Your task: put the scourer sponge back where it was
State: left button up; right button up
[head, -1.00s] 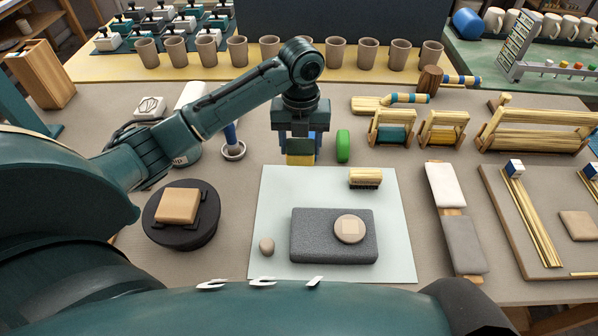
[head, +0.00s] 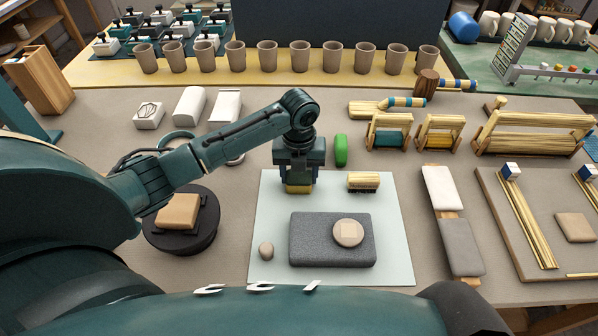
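The scourer sponge, a small yellow block (head: 299,188), is under my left gripper (head: 299,179), between its fingers. The gripper points down and appears shut on the sponge, hiding its upper part. The sponge is at the back left part of the pale mat (head: 272,215); I cannot tell whether it touches the mat. My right gripper is not in view.
A wooden brush (head: 363,179) lies to the right on the mat. A grey slab (head: 310,247) with a round beige piece (head: 348,233) and a small stone (head: 266,250) are nearer. A green object (head: 340,150) stands behind.

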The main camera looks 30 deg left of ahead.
pick_arm(q)
jog(key=o, duration=0.4)
jog(key=shift+o, duration=0.2)
jog(key=shift+r, duration=0.1)
notch_tip(320, 180, up, 12)
jog(key=b, duration=0.1)
jog(key=shift+s, duration=0.1)
dwell(0.5)
